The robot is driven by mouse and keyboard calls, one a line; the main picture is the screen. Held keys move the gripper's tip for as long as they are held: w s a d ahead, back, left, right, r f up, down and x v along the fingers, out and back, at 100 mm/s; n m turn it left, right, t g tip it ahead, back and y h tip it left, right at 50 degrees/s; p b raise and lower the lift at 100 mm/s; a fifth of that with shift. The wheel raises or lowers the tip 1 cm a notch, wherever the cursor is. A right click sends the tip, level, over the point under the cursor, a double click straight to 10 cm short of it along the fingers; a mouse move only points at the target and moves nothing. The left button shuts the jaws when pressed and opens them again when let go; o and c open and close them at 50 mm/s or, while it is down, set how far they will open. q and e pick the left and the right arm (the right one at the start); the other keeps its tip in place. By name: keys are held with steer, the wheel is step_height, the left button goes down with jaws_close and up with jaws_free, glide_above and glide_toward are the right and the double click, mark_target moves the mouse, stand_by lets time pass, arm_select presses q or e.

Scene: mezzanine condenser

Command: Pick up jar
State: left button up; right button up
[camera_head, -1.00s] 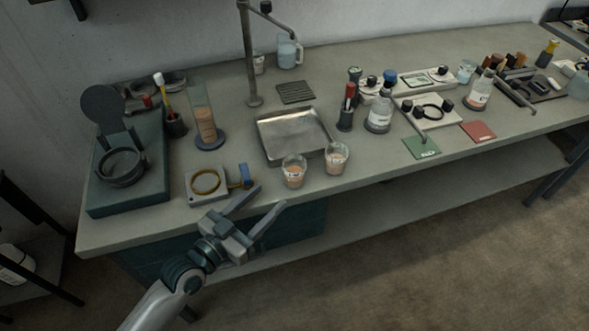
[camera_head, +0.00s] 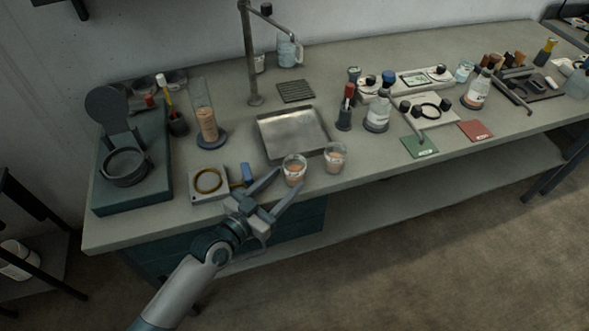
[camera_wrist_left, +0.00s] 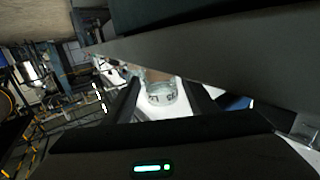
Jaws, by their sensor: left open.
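A small clear glass jar (camera_head: 294,168) with orange-brown contents stands near the front edge of the bench. A second, similar jar (camera_head: 336,157) stands just to its right. My left gripper (camera_head: 289,178) is open, its fingertips reaching toward the first jar from the front left, with nothing held. In the left wrist view a glass jar (camera_wrist_left: 161,92) with dark marks shows between the two open fingers. Whether the fingers touch it is not clear. My right gripper is not in view.
A metal tray (camera_head: 292,132) lies right behind the jars. A tall cylinder on a round foot (camera_head: 207,125) stands farther back.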

mark_target(288, 170)
arm_select(q)
steer(key=shift+x, duration=1.4)
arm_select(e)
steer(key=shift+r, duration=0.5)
arm_select(q)
steer(key=shift+c, duration=0.4)
steer(key=c, duration=0.9)
steer(key=shift+r, duration=0.25)
